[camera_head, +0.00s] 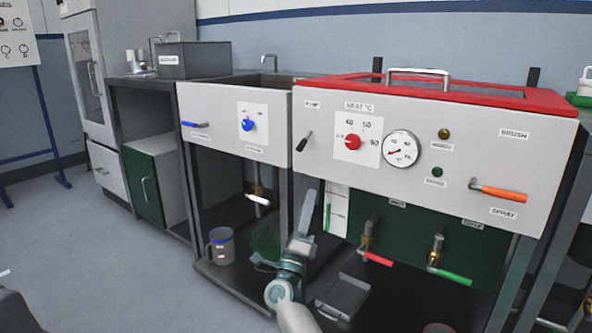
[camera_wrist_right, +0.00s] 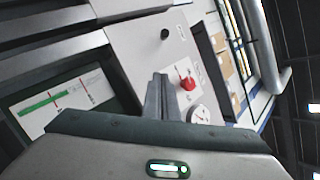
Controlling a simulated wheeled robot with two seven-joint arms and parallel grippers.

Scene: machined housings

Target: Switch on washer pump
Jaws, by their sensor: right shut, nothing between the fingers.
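The washer is a pale panel (camera_head: 460,165) under a red lid (camera_head: 440,92). Its pump switch (camera_head: 304,141) is a small black lever at the panel's left end, below the PUMP label (camera_head: 312,104). The lever leans, its upper end to the right. In the wrist view a black knob (camera_wrist_right: 165,34), likely this switch, stands above the fingertips. My right gripper (camera_head: 308,192) is shut and empty, pointing up, below the switch and apart from it. It also shows in the wrist view (camera_wrist_right: 161,82). My left gripper is not in view.
Right of the switch are a red heat knob (camera_head: 353,142), a dial gauge (camera_head: 402,148), two dark indicator lamps and an orange-handled lever (camera_head: 498,190). Red (camera_head: 376,258) and green (camera_head: 450,276) valve handles sit below. A sink unit with a blue knob (camera_head: 248,125) stands left.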

